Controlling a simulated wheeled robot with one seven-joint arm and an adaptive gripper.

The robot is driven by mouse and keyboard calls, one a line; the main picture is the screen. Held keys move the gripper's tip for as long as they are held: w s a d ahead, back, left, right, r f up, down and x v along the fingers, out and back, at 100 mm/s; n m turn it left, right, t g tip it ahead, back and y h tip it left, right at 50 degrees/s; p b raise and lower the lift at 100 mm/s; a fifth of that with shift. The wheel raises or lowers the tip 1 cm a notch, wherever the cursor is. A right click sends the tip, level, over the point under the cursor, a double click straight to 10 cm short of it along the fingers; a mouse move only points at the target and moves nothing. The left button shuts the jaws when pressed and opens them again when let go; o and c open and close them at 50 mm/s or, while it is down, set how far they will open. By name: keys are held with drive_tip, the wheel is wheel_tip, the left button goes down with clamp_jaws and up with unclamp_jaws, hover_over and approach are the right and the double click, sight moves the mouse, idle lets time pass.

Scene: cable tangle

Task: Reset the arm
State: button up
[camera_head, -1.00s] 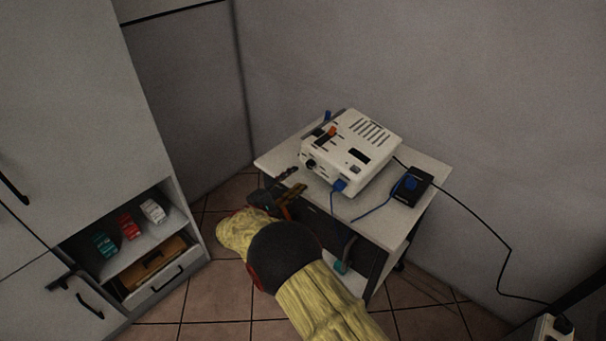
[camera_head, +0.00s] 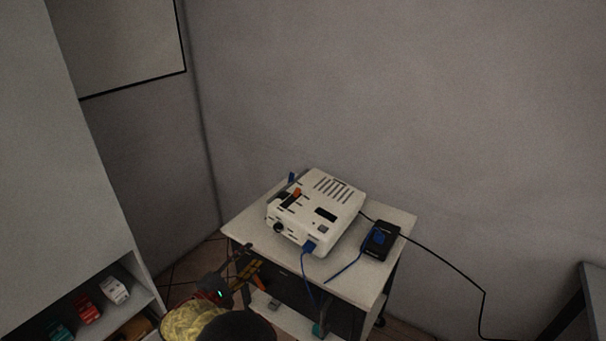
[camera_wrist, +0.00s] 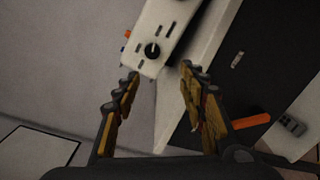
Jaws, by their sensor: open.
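My gripper (camera_head: 244,262) is in front of the left front edge of a small white-topped cart (camera_head: 246,226). It is open and empty, with its two fingers apart in the wrist view (camera_wrist: 160,86). My yellow-sleeved arm runs down out of the head view at the bottom. A white box-shaped device (camera_head: 340,205) with a dark knob and vent slots stands on the cart. It also shows ahead of the fingers in the wrist view (camera_wrist: 160,30). I cannot tell whether the fingers touch the cart.
A black box (camera_head: 386,243) with a blue plug lies right of the device, and a blue cable (camera_head: 308,274) hangs off the front edge. A black cable (camera_head: 450,262) runs right along the wall. A cabinet with red and white items (camera_head: 88,309) stands left.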

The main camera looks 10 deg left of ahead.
drive_tip(key=s+d+f+n+g, duration=0.1)
drive_tip(key=s+d+f+g, duration=0.45)
drive_tip(key=f, duration=0.35)
drive_tip(key=s+d+r+m+g, duration=0.3)
drive_tip(key=s+d+g, duration=0.25)
drive_tip(key=d, duration=0.75)
drive_tip(key=s+d+r+m+y+p, duration=0.3)
drive_tip(key=s+d+r+m, duration=0.5)
drive_tip(key=d+r, duration=0.6)
drive_tip(key=s+d+r+m+y+p, duration=0.4)
drive_tip(key=s+d+r+m, duration=0.3)
drive_tip(key=s+d+r, duration=0.5)
drive_tip(key=d+r, duration=0.3)
drive_tip(key=r, duration=0.2)
drive_tip(key=shift+d+m, duration=0.25)
drive_tip(key=shift+m, duration=0.15)
drive_tip(key=shift+a+r, duration=0.1)
